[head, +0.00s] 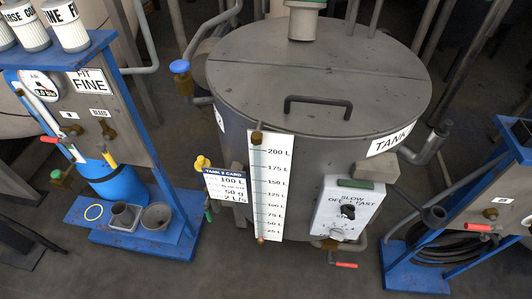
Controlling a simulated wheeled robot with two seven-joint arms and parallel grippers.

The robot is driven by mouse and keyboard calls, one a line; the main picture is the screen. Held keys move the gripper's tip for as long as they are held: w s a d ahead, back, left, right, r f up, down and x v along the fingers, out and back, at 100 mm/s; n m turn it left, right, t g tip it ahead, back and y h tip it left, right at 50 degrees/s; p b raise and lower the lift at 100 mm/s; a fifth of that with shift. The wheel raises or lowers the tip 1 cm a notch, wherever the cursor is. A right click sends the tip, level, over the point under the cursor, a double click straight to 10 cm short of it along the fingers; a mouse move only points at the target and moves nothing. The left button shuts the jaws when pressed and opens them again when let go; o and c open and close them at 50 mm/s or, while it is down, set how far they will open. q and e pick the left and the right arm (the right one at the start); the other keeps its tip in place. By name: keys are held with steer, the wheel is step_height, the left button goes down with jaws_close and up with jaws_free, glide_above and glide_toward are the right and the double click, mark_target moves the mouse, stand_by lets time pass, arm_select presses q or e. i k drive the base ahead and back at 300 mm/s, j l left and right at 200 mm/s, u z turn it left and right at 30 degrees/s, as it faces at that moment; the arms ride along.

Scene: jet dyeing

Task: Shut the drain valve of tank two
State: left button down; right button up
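The big grey lidded tank (290,90) stands in the middle, with a "TANK" label (391,139) whose number I cannot read. A "TANK 2 CARD" (226,186) hangs at its left. Low on the tank's front, under the white control box, is a valve with a red lever (345,265). The lever lies roughly level and points right. No label shows beside it, and its pipe is partly hidden, so I cannot tell whether it is open or shut. Neither gripper is in view.
A white litre scale (270,188) and a control box (347,211) are on the tank's front. A yellow-handled fitting (202,163) and blue knob (179,67) are at its left. Blue stands (150,235) flank it; the right one has a red lever (478,227).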

mark_target(328, 258)
steer(key=j+z, duration=0.1)
steer(key=z, duration=0.75)
steer(key=j+z, duration=0.15)
steer(key=z, duration=0.3)
steer(key=k+j+z, duration=0.15)
steer(key=k, duration=0.1)
